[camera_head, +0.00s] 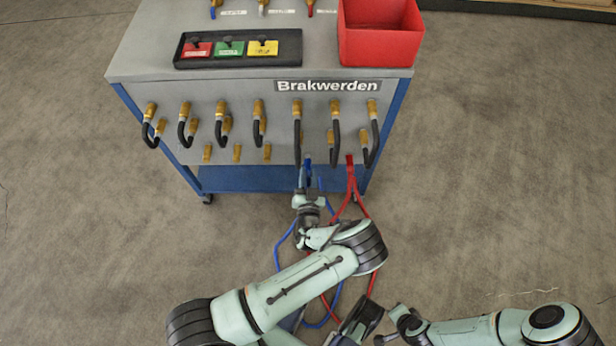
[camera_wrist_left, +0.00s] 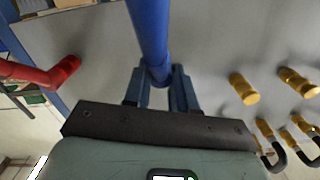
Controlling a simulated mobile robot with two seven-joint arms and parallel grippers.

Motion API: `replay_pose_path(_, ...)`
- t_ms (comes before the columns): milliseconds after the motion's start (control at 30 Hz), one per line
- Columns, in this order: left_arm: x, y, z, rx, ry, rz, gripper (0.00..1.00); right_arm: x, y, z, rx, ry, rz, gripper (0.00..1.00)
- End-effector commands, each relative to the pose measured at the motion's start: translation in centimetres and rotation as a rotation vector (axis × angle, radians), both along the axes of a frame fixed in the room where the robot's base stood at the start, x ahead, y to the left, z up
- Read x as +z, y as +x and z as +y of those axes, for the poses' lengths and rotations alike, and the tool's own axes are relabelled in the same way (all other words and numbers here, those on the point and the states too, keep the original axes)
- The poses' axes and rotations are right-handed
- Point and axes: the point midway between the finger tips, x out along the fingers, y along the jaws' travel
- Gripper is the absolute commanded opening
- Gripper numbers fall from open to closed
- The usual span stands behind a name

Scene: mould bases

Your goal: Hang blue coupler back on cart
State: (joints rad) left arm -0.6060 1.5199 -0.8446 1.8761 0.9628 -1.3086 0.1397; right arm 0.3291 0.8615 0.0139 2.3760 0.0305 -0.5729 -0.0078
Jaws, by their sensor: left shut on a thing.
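The blue coupler (camera_head: 308,164) is at the lower edge of the cart's grey front panel, with its blue hose (camera_head: 283,240) looping down to the floor. My left gripper (camera_head: 308,184) is shut on it. In the left wrist view the blue coupler (camera_wrist_left: 150,35) runs up between the two fingers (camera_wrist_left: 157,85), in front of the panel. Whether it touches a holder on the cart is hidden. The cart (camera_head: 240,95) has a grey top and blue frame. My right gripper (camera_head: 385,335) is low in the head view, away from the cart, and its jaws are unclear.
A red coupler (camera_head: 350,160) with red hoses hangs just right of the blue one. Several brass fittings with black hoses (camera_head: 297,140) line the panel. A red bin (camera_head: 380,40) and a black tray (camera_head: 238,60) sit on top. Floor at both sides is clear.

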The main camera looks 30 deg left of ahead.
Motion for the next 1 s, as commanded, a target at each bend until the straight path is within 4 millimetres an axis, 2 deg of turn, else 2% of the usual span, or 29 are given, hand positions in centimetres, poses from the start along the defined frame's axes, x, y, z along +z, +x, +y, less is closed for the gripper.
replay_pose_path(1000,0.1,1.5,0.9,0.0,0.001,-0.002,0.0,-0.6,0.0,0.0,0.0,0.0,0.001,0.0)
